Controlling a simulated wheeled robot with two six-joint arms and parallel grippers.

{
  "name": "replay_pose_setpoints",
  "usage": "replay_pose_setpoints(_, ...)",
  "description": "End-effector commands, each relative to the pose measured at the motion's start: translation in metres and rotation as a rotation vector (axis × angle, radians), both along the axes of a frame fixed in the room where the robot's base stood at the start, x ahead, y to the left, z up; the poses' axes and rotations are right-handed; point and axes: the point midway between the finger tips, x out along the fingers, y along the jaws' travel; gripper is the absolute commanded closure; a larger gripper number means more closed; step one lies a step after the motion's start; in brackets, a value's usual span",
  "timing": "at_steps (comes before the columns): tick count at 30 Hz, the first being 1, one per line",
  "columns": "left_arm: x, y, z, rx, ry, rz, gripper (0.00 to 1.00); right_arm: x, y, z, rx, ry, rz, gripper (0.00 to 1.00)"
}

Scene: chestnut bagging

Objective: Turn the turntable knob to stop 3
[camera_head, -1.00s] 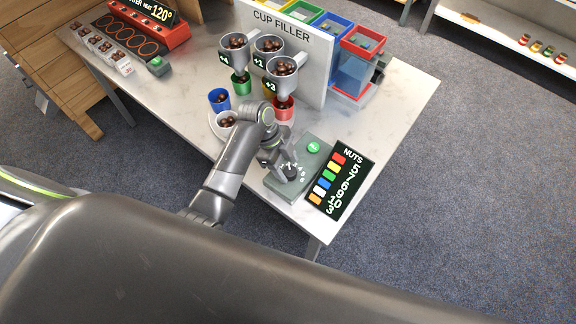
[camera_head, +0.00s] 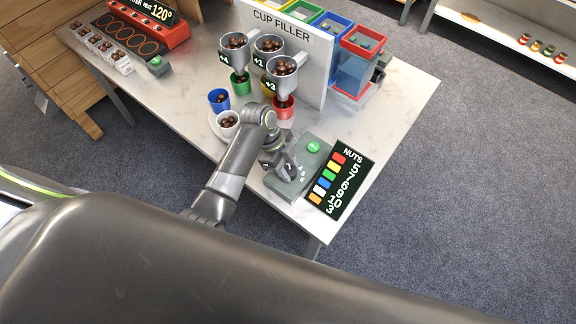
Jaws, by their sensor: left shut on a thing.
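The grey-green control box (camera_head: 312,160) stands at the table's front right corner, with a lit green button at its back and small white numbers on its top. The dark knob on the box is mostly hidden under my left gripper (camera_head: 284,172). My left gripper points down over it and is shut on it. Which stop the knob points at cannot be read. The turntable (camera_head: 214,129) shows as a pale rim left of my arm; cups stand on it, among them a white cup (camera_head: 228,119) and a blue cup (camera_head: 219,97), with nuts. My right gripper is not in view.
The NUTS board (camera_head: 341,181) lies right beside the control box. The cup filler (camera_head: 300,55) with its nut-filled funnels (camera_head: 283,68) rises behind the turntable. A red heater (camera_head: 150,30) stands at the back left. The table (camera_head: 398,100) is clear at the right.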

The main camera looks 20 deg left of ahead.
Motion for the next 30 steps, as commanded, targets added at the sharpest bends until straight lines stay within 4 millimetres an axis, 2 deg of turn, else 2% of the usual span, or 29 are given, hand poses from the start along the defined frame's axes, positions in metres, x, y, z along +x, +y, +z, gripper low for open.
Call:
replay_pose_setpoints(21, 0.004, -0.001, 0.001, 0.000, 0.000, -0.408, 0.87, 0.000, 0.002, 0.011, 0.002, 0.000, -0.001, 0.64)
replay_pose_setpoints(30, 0.004, -0.001, 0.001, -0.001, -0.001, -0.499, 0.87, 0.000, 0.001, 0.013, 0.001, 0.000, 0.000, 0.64)
